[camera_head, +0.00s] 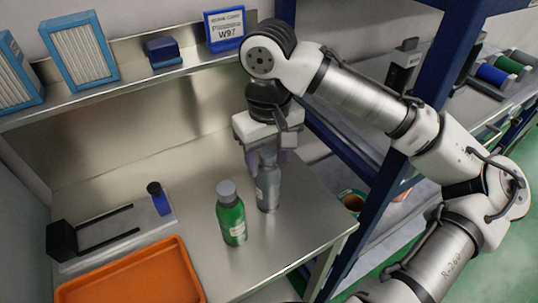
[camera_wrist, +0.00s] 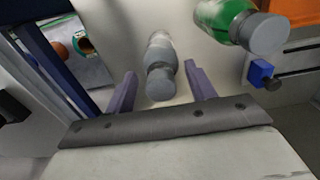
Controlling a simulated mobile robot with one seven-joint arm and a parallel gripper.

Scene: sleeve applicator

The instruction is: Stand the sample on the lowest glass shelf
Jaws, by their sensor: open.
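A grey bottle (camera_head: 268,188) with a label stands upright on the metal bench, directly below my gripper (camera_head: 266,155). In the wrist view the grey bottle (camera_wrist: 160,52) shows cap-first between the two open purple fingers of my gripper (camera_wrist: 160,70), with a gap on each side. The fingers appear to be at the height of its top; the exact depth is hard to tell. A green bottle (camera_head: 231,218) with a grey cap stands just left of it and also shows in the wrist view (camera_wrist: 225,18). Which bottle is the sample is not marked. No glass shelf can be made out.
A metal ledge (camera_head: 120,95) holds filters, a blue box and a sign (camera_head: 225,28). A blue post (camera_head: 375,195) stands right of the bench.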

